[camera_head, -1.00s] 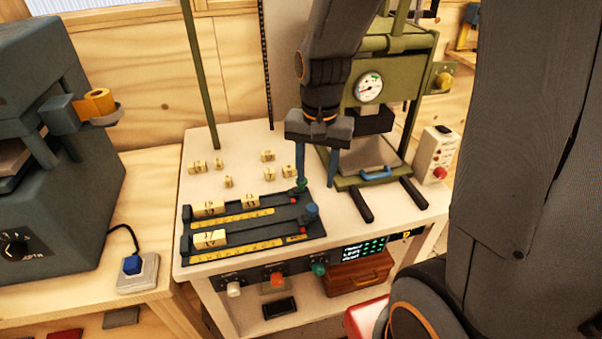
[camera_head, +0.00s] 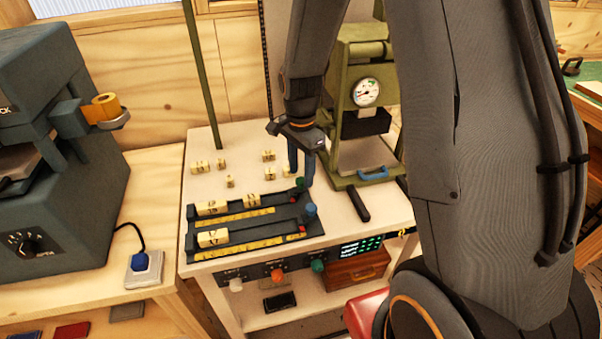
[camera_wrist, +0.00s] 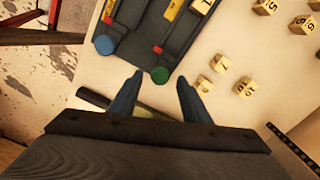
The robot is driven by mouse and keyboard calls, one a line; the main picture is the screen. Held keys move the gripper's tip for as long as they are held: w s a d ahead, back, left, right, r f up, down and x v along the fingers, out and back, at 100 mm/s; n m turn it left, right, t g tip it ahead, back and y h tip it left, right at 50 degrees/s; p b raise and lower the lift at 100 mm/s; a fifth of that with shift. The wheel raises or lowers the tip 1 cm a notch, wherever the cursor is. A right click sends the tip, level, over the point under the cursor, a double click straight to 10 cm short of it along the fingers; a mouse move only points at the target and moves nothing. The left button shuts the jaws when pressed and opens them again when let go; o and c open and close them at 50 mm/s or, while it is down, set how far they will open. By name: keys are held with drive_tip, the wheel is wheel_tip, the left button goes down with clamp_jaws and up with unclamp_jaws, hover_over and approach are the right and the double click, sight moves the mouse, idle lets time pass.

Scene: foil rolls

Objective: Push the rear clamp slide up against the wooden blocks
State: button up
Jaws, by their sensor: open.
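A dark clamp fixture (camera_head: 278,232) with two parallel rails lies on the white bench top. Wooden blocks (camera_head: 213,207) sit along the rear rail, and one block (camera_head: 211,238) sits on the front rail. The rear clamp slide has a green knob (camera_head: 299,182) at the right end of its rail, with a gap to the nearest wooden block (camera_head: 253,200). The front slide has a blue knob (camera_head: 311,209). My gripper (camera_head: 301,178) is open above the rear slide. In the wrist view, the green knob (camera_wrist: 160,75) shows just ahead of and between the fingertips; contact cannot be told.
Loose numbered blocks (camera_head: 230,181) stand behind the fixture. A green press (camera_head: 365,130) with a gauge stands to the right, its dark handle bar (camera_head: 358,205) reaching toward the fixture. A grey machine (camera_head: 50,190) is at the left.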

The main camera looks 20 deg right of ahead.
drive_tip(key=shift+f, duration=0.85)
clamp_jaws()
drive_tip(key=shift+a, duration=0.1)
